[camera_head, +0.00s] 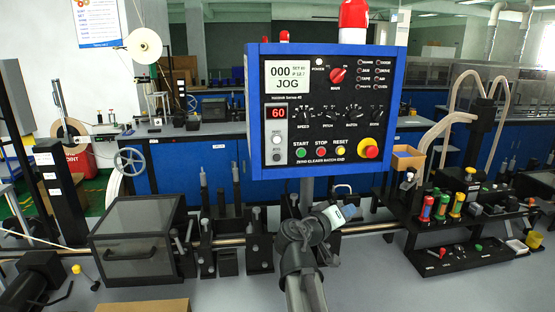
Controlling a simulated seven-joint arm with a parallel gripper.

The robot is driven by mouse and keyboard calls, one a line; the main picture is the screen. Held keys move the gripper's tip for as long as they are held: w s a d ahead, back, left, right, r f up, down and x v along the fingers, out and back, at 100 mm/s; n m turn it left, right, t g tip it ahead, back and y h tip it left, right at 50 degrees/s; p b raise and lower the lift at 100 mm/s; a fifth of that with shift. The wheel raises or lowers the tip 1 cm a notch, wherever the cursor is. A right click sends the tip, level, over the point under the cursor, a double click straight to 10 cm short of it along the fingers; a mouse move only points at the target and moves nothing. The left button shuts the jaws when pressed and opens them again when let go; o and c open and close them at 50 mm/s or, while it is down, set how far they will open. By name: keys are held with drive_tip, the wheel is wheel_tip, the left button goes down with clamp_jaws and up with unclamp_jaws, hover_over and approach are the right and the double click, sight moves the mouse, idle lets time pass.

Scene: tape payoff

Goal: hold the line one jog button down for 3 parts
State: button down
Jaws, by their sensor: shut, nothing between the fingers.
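The blue control panel (257,100) stands upright in the middle. Its screen (288,77) reads 000 and JOG, and a red display (276,113) below reads 60. A pale round button (277,139) sits under the red display; its small label is too small to read, so I cannot tell whether it is the jog button. Green START (301,152), red STOP (321,152) and yellow RESET (340,150) buttons line the lower edge. My gripper (348,211) is below the panel, apart from the buttons. Its fingers are small here and look shut and empty.
A red mushroom button (371,152) and a red rotary knob (337,75) are also on the panel. A grey-lidded box (135,240) and a tape reel (144,46) are at left. A black rack (445,256) with coloured handles stands at right.

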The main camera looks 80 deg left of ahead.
sight(277, 158)
drive_tip(key=s+a+r+n+y, duration=0.1)
drive_tip(key=s+r, duration=0.3)
drive_tip(key=s, duration=0.4)
drive_tip(key=s+a+r+n+y, duration=0.1)
drive_tip(key=s+a+r+y, duration=0.1)
drive_tip(key=s+r, duration=0.3)
drive_tip(key=s, duration=0.4)
drive_tip(key=shift+a+y, duration=0.2)
drive_tip(key=shift+y, duration=0.2)
drive_tip(key=a, duration=0.9)
drive_tip(key=shift+a, duration=0.1)
idle(1.2)
drive_tip(key=shift+a, duration=0.25)
drive_tip(key=shift+a, duration=0.4)
idle(3.0)
